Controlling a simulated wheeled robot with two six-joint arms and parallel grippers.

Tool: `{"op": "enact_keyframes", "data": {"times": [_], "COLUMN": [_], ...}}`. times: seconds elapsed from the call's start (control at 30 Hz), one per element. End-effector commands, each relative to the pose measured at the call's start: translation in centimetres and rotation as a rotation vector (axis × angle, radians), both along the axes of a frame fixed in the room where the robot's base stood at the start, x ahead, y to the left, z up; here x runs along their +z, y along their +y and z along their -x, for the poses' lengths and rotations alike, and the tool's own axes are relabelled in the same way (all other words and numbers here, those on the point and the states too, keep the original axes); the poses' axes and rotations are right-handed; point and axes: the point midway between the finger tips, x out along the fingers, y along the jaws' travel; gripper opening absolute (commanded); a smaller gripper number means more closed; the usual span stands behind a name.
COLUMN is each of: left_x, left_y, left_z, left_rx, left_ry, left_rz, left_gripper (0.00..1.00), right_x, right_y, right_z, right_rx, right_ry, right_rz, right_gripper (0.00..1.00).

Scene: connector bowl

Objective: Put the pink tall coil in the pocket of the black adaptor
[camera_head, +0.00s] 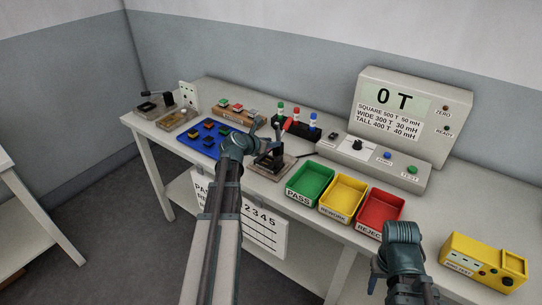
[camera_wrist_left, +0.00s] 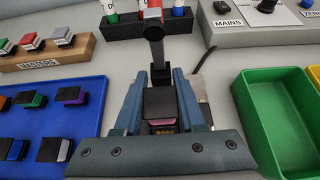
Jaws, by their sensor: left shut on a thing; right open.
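In the left wrist view, a small block with a dark top and a pink band (camera_wrist_left: 162,121), which looks like the pink tall coil, sits between the fingers of my left gripper (camera_wrist_left: 160,100). The fingers are shut on it. In the head view my left gripper (camera_head: 258,141) is at the black lever fixture (camera_head: 270,161), hiding part of it. The black adaptor and its pocket are not clearly distinguishable. I cannot tell whether the coil touches anything below. My right gripper (camera_head: 403,232) is open, in front of the table, away from these things.
A blue tray (camera_wrist_left: 95,125) with several coils lies left of the fixture. Green (camera_head: 310,184), yellow (camera_head: 342,198) and red (camera_head: 379,211) bins stand to its right. Behind are a black stand with coloured posts (camera_head: 294,130) and a wooden masters block (camera_head: 238,115). The fixture's upright lever (camera_wrist_left: 153,40) stands just beyond my left fingers.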

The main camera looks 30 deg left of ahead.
Motion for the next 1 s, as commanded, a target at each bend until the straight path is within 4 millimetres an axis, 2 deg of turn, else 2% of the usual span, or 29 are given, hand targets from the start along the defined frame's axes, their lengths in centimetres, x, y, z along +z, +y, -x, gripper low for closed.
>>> {"op": "enact_keyframes", "data": {"times": [0.37,0.8,0.83,0.9,1.0], "left_x": [-4.5,-4.8,-4.8,-4.6,-4.6], "left_y": [0.0,0.0,0.0,0.0,0.0], "left_z": [0.0,0.0,0.0,0.0,0.0], "left_rx": [0.000,0.000,0.000,0.000,0.000], "left_ry": [0.000,0.000,0.000,0.000,0.000], "left_rz": [0.000,0.000,0.000,0.000,0.000], "left_gripper": [0.00,0.00,0.41,0.52,0.52], "right_x": [-4.5,-4.8,-4.7,-4.6,-4.6], "right_y": [0.0,0.0,0.0,0.0,0.0], "right_z": [0.0,0.0,0.0,0.0,0.0], "right_rx": [0.000,0.000,0.000,0.000,0.001], "right_ry": [0.000,0.000,0.000,0.000,0.000], "right_rz": [0.000,0.000,0.000,0.000,0.000], "right_gripper": [0.50,0.50,0.50,0.50,0.50]}}
